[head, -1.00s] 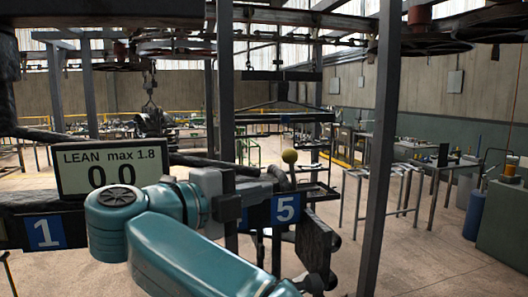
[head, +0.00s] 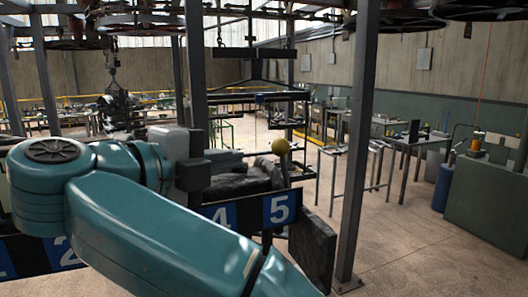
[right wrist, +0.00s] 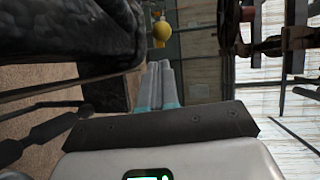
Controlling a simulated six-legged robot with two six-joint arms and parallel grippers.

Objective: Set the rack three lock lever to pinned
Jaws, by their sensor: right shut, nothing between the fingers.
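A yellow ball knob (head: 281,147) tops a thin stem beside the number 5 plate (head: 279,209) in the head view. It also shows in the right wrist view (right wrist: 162,32), beyond the fingertips. I cannot tell which rack this lever belongs to. The plate for rack three is hidden behind my right arm. My right gripper (head: 235,156) is shut and empty, reaching right toward the knob. In the right wrist view its fingers (right wrist: 160,70) lie together, just short of the knob in the picture. Contact does not show. My left gripper is not in view.
Number plates 2 (head: 66,253) and 4 (head: 222,217) flank my arm. Dark rough blocks (head: 240,182) lie behind the plates. A steel post (head: 358,150) stands right of the knob. Workbenches (head: 345,150) and a green cabinet (head: 485,200) stand farther back, with open floor between.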

